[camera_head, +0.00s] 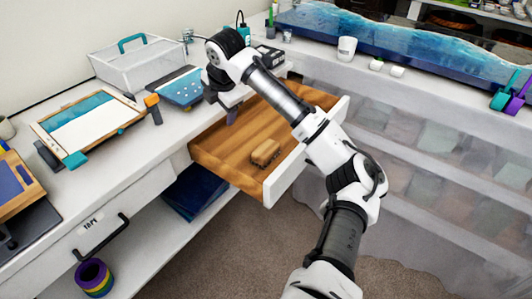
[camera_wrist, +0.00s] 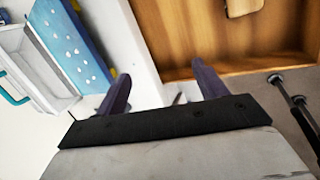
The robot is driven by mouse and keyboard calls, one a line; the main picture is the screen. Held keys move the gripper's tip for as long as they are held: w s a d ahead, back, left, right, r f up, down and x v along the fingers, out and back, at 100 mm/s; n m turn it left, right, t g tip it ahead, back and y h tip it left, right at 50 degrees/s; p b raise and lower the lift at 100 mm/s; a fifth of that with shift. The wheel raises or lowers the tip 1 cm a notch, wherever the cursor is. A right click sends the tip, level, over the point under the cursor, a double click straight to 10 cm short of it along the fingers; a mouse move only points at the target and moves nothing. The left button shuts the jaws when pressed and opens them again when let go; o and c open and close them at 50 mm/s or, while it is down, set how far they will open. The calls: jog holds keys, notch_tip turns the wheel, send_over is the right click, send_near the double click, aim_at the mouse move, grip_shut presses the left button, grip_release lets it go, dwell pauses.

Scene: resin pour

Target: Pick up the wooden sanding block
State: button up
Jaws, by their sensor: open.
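The wooden sanding block (camera_head: 265,152) lies in the open wooden drawer (camera_head: 222,157), near the drawer's white front panel. In the wrist view a pale wooden piece, likely the same block (camera_wrist: 243,7), shows at the top edge, partly cut off. My gripper (camera_head: 232,115) is above the back left part of the drawer, apart from the block. In the wrist view its two dark fingers (camera_wrist: 160,90) are spread with nothing between them.
A blue dotted board (camera_head: 181,87), a clear bin with a teal handle (camera_head: 138,60) and a framed tray (camera_head: 88,122) stand on the counter left of the drawer. A white cup (camera_head: 346,49) stands on the right counter. The drawer floor around the block is clear.

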jog(key=s+d+f+n+g+h, duration=0.1)
jog(key=d+f+n+g+h, duration=0.15)
jog(key=d, duration=0.85)
jog(key=p, duration=0.1)
send_over(266, 148)
jog(key=shift+m+g+h, duration=0.25)
jog(key=shift+h, duration=0.1)
jog(key=f, duration=0.7)
jog(key=shift+s+a+f, duration=0.2)
jog(key=shift+w+d+f+p, duration=0.1)
jog(key=shift+f+p, duration=0.45)
jog(key=shift+f, duration=0.8)
jog(key=shift+w+d+f+p, duration=0.1)
jog(key=shift+f+p, duration=0.4)
jog(key=shift+f, duration=0.85)
jog(key=c, duration=1.1)
jog(key=shift+r, duration=0.15)
notch_tip(266, 148, up, 20)
jog(key=b, duration=0.3)
